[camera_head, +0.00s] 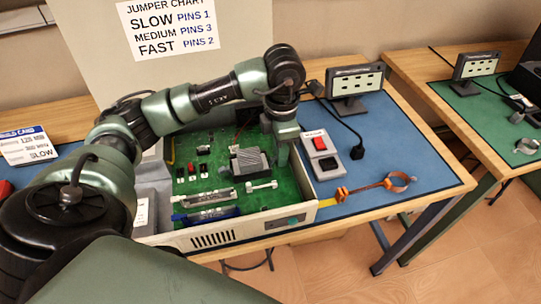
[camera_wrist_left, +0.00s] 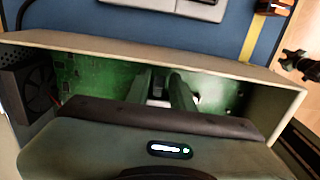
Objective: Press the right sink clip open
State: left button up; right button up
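The finned grey heat sink (camera_head: 250,161) sits on the green board (camera_head: 222,168) inside the open case. A white bar (camera_head: 262,186) lies on the board just in front of the heat sink. My left gripper (camera_head: 283,160) points down into the case at the right of the heat sink. In the left wrist view its two fingers (camera_wrist_left: 165,90) reach down close together over the board; their tips and any contact are unclear. My right gripper is not in view.
The case's light right wall (camera_wrist_left: 160,50) stands close beside my left gripper. A box with a red button (camera_head: 319,143), an orange clamp with a strap (camera_head: 375,188) and a small display (camera_head: 355,82) stand on the blue mat (camera_head: 400,130). Floor lies beyond the table edge.

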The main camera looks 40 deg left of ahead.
pick_arm(q)
jog(key=shift+r, duration=0.1)
jog(key=shift+r+p, duration=2.2)
jog(key=shift+r, duration=1.2)
